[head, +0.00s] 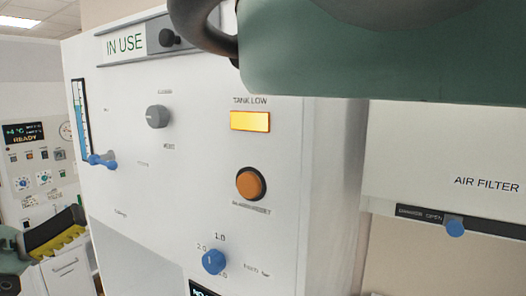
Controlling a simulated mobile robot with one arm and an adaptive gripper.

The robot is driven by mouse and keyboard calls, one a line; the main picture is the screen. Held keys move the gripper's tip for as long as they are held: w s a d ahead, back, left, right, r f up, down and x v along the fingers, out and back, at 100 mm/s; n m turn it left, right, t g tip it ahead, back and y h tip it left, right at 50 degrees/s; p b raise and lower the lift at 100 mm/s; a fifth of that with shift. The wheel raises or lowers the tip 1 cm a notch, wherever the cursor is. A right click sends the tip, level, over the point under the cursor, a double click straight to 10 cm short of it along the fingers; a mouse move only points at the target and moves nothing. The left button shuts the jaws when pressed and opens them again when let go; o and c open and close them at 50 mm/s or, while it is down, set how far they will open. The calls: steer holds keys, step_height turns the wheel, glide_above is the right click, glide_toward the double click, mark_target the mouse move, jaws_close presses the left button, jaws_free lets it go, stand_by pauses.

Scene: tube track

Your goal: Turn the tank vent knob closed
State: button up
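A white panel (205,205) fills the middle of the head view. On its upper left is a round grey knob (158,116) with small labels above and below, too blurred to read. I cannot tell for sure that it is the tank vent knob. A blue lever (103,161) sits below a blue level gauge (80,115) at the left edge. A blue dial (213,262) is lower down, marked 1.0 and 2.0. Part of my gripper (55,235), dark with a yellow ridged pad, shows at the lower left, apart from the grey knob. Its opening is not clear.
The TANK LOW lamp (250,121) is lit amber, above an orange button (250,183). An IN USE sign (125,44) with a dark knob is on top. At right is an AIR FILTER panel (485,185) with a blue knob. My green arm covers the upper right.

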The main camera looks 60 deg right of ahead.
steer(key=w+d+t+y+b, duration=0.2)
steer(key=d+t+y+b, duration=0.1)
steer(key=d+t+b, duration=0.15)
steer(key=m+t+b, duration=0.1)
steer(key=t+b, duration=0.8)
steer(key=t, duration=0.5)
glide_toward(152, 115)
steer(key=d+p, duration=0.6)
steer(key=p, duration=0.1)
steer(key=d+p, duration=0.3)
steer(key=shift+w+d+p, duration=0.25)
steer(key=shift+d+p, duration=0.05)
steer(key=shift+d, duration=0.05)
steer(key=shift+w+d+f+p, duration=0.15)
steer(key=shift+d+p, duration=0.2)
steer(key=shift+d, duration=0.3)
steer(key=shift+c, duration=0.3)
steer(key=c, duration=1.1)
steer(key=shift+c, duration=0.2)
